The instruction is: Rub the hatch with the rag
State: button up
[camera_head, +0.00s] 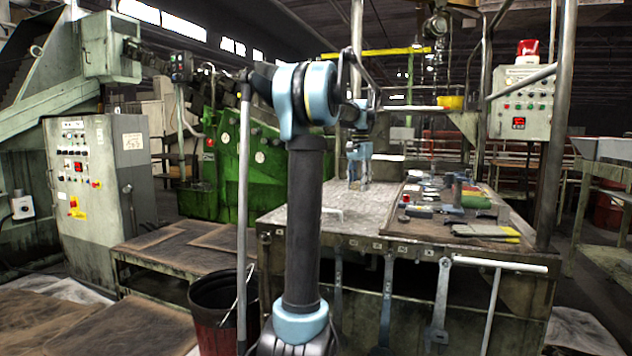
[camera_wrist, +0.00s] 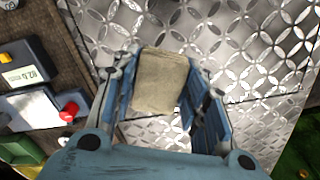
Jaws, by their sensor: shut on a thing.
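My gripper (camera_wrist: 163,72) is shut on a beige, block-shaped rag (camera_wrist: 158,88), which sits between its blue fingers in the wrist view. Shiny diamond-pattern metal plate (camera_wrist: 245,45) lies beneath the rag; dark seams cross it, and I take it to be the hatch surface. Whether the rag touches the plate I cannot tell. In the head view my gripper (camera_head: 358,180) points down over the back of the grey plate top (camera_head: 305,212) of the bench. A pale handle-like bar (camera_head: 333,212) lies on that plate nearer the front. The rag is too small to make out there.
A dark mat (camera_head: 420,232) with several tools and devices covers the bench's right side. In the wrist view, devices with a red knob (camera_wrist: 70,110) lie left of my gripper. A control box (camera_head: 522,103) and posts stand at right. The plate's front left is clear.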

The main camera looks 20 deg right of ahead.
jog(key=shift+r, duration=0.75)
